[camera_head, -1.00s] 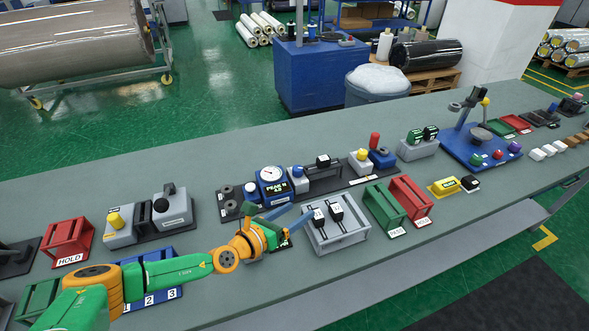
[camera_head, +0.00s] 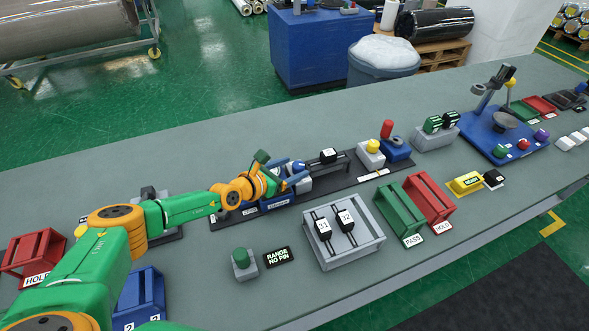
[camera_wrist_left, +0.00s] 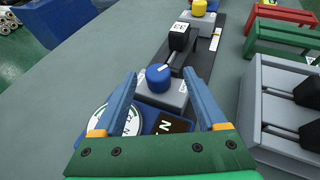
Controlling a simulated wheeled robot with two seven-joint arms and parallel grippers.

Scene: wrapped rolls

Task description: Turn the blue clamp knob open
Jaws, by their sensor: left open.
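The blue clamp knob (camera_head: 298,166) sits on a small grey block on the dark fixture plate, beside the blue gauge unit. In the left wrist view the knob (camera_wrist_left: 158,77) is round and blue with a white mark on top. My left gripper (camera_head: 287,173) is open over the gauge unit. In the left wrist view its blue fingers (camera_wrist_left: 160,84) lie on either side of the knob; I cannot tell whether they touch it. The arm and gripper hide most of the gauge (camera_wrist_left: 118,118) in the head view. My right gripper is not in view.
A black block marked 33 (camera_head: 328,156) stands on the rail past the knob. A grey tray (camera_head: 372,240) holds blocks 31 and 32. A green button (camera_head: 241,257) and a RANGE NO PIN display (camera_head: 277,256) lie in front. Green and red racks stand right.

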